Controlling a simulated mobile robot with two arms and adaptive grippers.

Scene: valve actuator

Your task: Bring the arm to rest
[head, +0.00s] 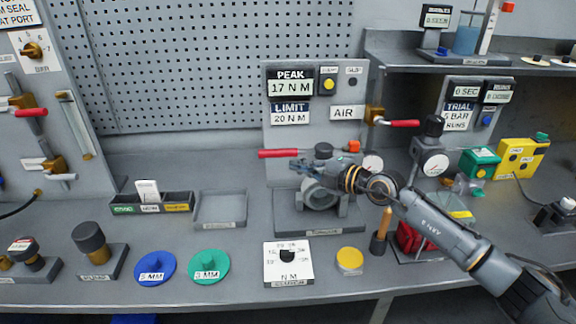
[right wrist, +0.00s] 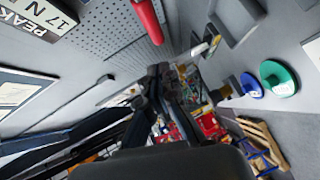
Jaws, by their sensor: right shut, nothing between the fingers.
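My right arm comes in from the right over the bench. Its gripper (head: 300,166) is shut and empty, in front of the valve actuator stand (head: 320,226) in the head view. The fingertips are near the red lever (head: 278,153); I cannot tell whether they touch it. The arm hides part of the grey valve body (head: 318,192). In the right wrist view the dark closed fingers (right wrist: 160,85) show in the middle, with a red handle (right wrist: 147,20) above them. My left gripper is not in view.
The panel (head: 291,89) behind reads PEAK 17 N M and LIMIT 20 N M. A blue disc (head: 154,268), a green disc (head: 208,267), a torque dial block (head: 288,263) and a yellow-topped puck (head: 349,261) lie along the front. An empty grey tray (head: 220,209) stands left of the valve.

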